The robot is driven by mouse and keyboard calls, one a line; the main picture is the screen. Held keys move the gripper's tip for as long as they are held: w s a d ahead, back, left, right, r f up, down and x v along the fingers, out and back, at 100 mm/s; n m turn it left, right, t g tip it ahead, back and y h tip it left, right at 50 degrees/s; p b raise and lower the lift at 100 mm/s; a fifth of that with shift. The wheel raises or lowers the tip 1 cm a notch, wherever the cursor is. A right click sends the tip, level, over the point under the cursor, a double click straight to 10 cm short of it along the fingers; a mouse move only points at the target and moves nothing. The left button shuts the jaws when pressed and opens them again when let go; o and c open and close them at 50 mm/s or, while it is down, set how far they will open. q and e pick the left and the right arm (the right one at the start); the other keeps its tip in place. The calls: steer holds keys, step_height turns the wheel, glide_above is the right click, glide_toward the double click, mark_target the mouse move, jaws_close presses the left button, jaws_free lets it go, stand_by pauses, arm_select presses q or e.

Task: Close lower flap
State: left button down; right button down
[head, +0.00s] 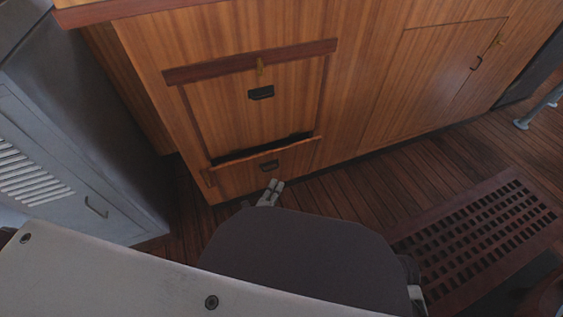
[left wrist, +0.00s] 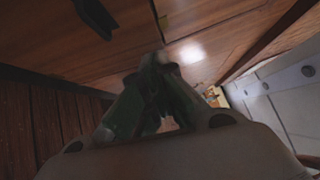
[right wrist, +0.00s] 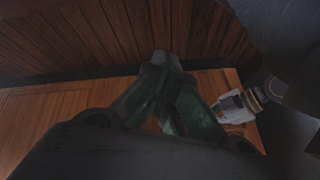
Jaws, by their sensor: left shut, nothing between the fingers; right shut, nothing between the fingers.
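The lower flap (head: 240,176) is a wooden panel low on the cabinet front with a small black handle. Its top edge leans out, leaving a dark gap between it and the panel above. My left gripper (head: 275,186) is shut and empty, low in front of the flap, just below its handle; I cannot tell if it touches. In the left wrist view its fingertips (left wrist: 162,60) are close to a wooden surface. My right gripper (right wrist: 165,58) is shut and empty in the right wrist view; in the head view it is mostly hidden behind my own body.
The upper panel (head: 290,100) has a black handle and a brass latch. A grey metal locker (head: 90,150) stands on the left. A dark floor grating (head: 480,235) lies at the right on the plank floor (head: 350,200).

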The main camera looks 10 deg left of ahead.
mark_target(282, 150)
arm_select(q)
steer(key=shift+w, duration=0.1)
